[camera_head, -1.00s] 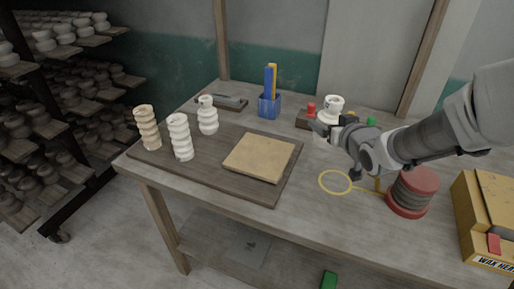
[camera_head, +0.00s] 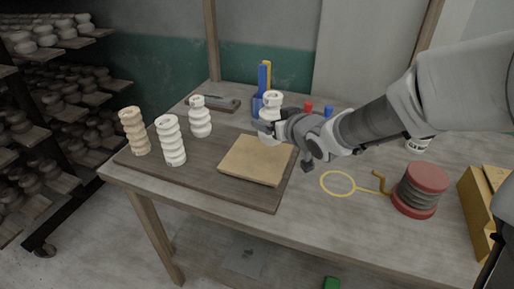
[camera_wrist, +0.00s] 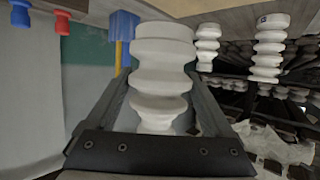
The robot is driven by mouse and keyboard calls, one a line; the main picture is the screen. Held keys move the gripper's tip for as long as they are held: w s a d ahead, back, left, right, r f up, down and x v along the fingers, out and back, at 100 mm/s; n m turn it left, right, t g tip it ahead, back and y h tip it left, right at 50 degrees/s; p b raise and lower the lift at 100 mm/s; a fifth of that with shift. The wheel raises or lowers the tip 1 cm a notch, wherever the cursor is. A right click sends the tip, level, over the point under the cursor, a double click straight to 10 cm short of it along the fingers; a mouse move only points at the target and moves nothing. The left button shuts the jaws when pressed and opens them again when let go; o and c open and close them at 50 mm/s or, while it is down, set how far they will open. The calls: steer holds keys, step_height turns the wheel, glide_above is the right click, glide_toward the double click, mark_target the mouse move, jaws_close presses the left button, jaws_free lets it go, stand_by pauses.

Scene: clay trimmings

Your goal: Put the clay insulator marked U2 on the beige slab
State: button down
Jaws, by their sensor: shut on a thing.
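My gripper (camera_head: 280,129) is shut on a white ribbed clay insulator (camera_head: 272,102), which is upright near the far right corner of the beige slab (camera_head: 256,161). In the wrist view the held insulator (camera_wrist: 162,65) sits between both fingers; I can read no mark on it. The bare slab lies flat on a dark board. Other insulators stand on that board: a tan one (camera_head: 134,131), a tall white one (camera_head: 171,140) and a shorter white one (camera_head: 200,117). A small mark shows on a white insulator (camera_wrist: 268,46) in the wrist view, too small to read.
A blue holder (camera_head: 257,107) with tall tools stands behind the held insulator. A grey tool (camera_head: 218,103) lies at the back left. A yellow loop (camera_head: 337,183) and a red-topped wire spool (camera_head: 422,188) are on the right. The board's front strip is clear.

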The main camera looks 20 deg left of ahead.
steer(key=shift+a+f+b, duration=0.4)
steer(key=shift+a+f, duration=0.25)
steer(key=shift+f, duration=0.35)
steer(key=shift+a+f+b, duration=0.35)
steer(key=shift+a+f, duration=0.25)
steer(key=shift+f, duration=0.4)
steer(key=shift+a+f+b, duration=0.4)
steer(key=shift+a+f, duration=0.25)
steer(key=shift+f, duration=0.35)
steer(key=shift+f, duration=0.15)
jaws_free()
steer(key=shift+f, duration=0.1)
